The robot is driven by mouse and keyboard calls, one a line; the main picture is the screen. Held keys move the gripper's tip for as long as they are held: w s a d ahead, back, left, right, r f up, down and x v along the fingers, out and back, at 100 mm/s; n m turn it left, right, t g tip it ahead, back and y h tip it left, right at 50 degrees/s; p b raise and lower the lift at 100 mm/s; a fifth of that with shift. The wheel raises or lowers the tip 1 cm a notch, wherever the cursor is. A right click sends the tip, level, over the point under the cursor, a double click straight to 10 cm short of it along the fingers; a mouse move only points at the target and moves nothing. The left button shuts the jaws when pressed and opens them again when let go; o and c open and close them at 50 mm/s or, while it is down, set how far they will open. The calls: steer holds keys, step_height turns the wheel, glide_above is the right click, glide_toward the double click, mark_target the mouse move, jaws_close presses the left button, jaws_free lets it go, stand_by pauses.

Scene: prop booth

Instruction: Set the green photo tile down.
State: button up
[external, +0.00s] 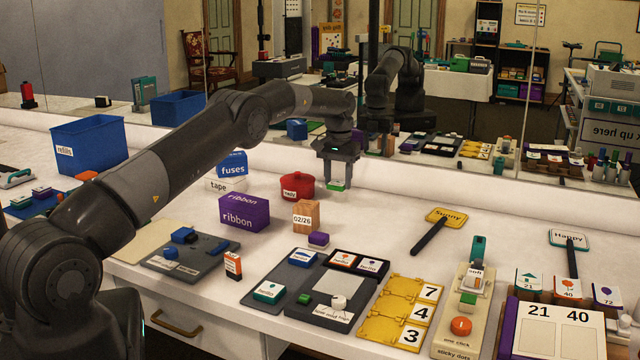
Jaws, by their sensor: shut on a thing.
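My gripper (338,178) is at the far side of the white counter, right of the red tin, pointing down. It is shut on the green photo tile (337,185), which shows as a small green and white piece between the fingertips. The tile looks to be above the counter, but I cannot tell how far. Other green pieces show: one small block (304,298) on a grey mat, and one (467,298) on the sticky dots stand.
A red tin (297,188), a 02/26 wooden block (306,217) and a purple ribbon box (244,212) stand near my gripper. A yellow tray (385,325) and a Sunny sign (446,216) lie to the right. A mirror spans the back. Counter right of my gripper is clear.

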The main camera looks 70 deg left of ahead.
mark_target(335, 203)
steer(key=shift+s+a+f, duration=0.1)
steer(key=shift+a+f, duration=0.35)
steer(key=shift+a, duration=0.3)
steer(key=shift+f, duration=2)
steer(key=o, duration=1)
steer(key=shift+f, duration=0.15)
